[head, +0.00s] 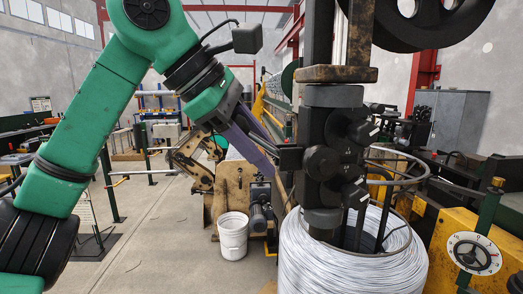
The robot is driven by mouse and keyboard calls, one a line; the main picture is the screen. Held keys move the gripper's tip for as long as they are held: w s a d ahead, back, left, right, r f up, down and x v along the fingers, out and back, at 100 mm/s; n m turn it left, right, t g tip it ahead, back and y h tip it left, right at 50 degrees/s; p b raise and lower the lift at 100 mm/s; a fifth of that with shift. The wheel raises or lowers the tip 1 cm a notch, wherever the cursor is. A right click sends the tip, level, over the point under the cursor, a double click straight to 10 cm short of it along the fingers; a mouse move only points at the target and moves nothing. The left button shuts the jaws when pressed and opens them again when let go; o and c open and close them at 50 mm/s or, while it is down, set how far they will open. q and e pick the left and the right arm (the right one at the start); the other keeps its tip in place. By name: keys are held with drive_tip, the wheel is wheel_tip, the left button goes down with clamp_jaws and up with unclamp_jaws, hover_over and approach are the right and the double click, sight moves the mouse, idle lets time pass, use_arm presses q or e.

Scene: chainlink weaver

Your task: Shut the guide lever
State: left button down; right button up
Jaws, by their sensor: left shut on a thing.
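The guide lever (292,157) is a short dark bar that sticks out to the left from the black guide mechanism (325,160) on the upright post. My left gripper (275,160) reaches in from the left with its long purple fingers. It is shut on the outer end of the lever, and the fingertips hide part of that end. The lever's pivot is hard to make out among the dark knobs and clamps. My right gripper does not show.
A large coil of silvery wire (350,275) stands below the mechanism, with metal hoops above it. A yellow machine with a round dial (474,254) is at the right. A white bucket (233,236) stands on the floor. Open floor lies at the lower left.

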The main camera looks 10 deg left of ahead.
use_arm(q)
drive_tip(key=c, duration=0.6)
unclamp_jaws()
drive_tip(key=shift+r, duration=0.1)
drive_tip(key=shift+o, duration=0.4)
drive_tip(key=shift+d, duration=0.1)
drive_tip(key=v, duration=1.4)
drive_tip(key=shift+s+a+r, duration=0.15)
drive_tip(key=shift+a+r, duration=0.05)
